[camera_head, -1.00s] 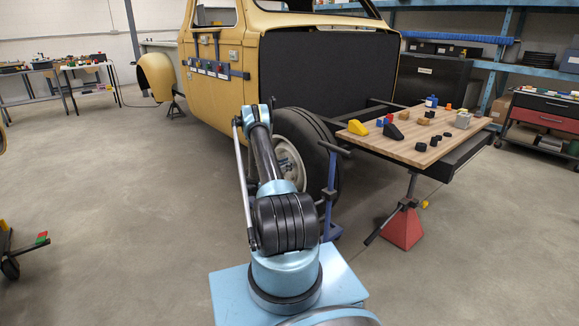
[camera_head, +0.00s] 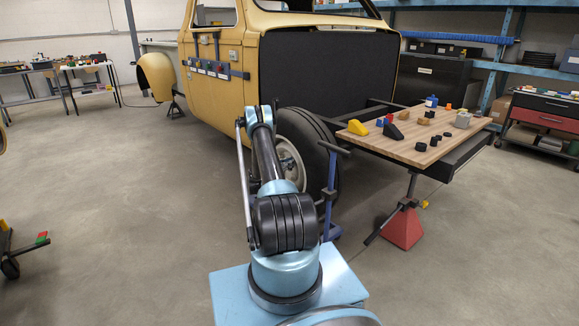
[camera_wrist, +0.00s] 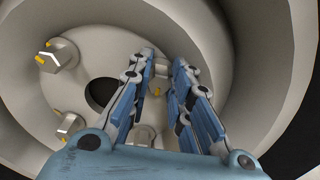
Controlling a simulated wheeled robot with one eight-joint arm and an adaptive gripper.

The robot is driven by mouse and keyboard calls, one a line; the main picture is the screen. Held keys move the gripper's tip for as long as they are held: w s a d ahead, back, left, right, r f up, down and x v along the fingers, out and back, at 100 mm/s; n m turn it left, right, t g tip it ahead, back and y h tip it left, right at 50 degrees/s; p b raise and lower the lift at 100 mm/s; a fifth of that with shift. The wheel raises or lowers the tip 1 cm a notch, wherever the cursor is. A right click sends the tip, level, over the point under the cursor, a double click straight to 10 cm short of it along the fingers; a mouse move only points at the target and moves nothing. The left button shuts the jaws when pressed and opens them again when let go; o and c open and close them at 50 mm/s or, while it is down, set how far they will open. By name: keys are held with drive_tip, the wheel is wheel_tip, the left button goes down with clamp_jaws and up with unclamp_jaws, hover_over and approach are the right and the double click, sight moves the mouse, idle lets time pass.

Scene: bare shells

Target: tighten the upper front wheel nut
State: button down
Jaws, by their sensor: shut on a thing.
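The front wheel (camera_head: 318,150) of the yellow truck stands behind my arm in the head view, its pale rim partly covered. In the wrist view the grey hub (camera_wrist: 225,45) fills the picture. My gripper (camera_wrist: 164,62) reaches into it, its two blue fingers closed on a grey wheel nut (camera_wrist: 161,70) that shows only in part between the fingertips. Yellow marks show near it. Two other hex nuts with yellow marks, an upper one (camera_wrist: 60,56) and a lower one (camera_wrist: 70,126), sit on the left. My gripper is hidden in the head view.
A blue stand (camera_head: 331,195) is just right of the wheel. A wooden-topped table (camera_head: 420,150) with blocks and dark round parts is further right, above a red stand (camera_head: 402,228).

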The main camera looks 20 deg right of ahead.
drive_tip(key=m, duration=1.6)
drive_tip(key=f+m, duration=0.1)
drive_tip(key=m, duration=0.7)
drive_tip(key=shift+s+d, duration=0.25)
drive_tip(key=shift+s, duration=0.1)
drive_tip(key=shift+m, duration=0.4)
drive_tip(key=shift+w+a, duration=0.1)
drive_tip(key=c, duration=1.5)
unclamp_jaws()
drive_tip(key=shift+o, duration=0.2)
drive_tip(key=shift+a, duration=0.1)
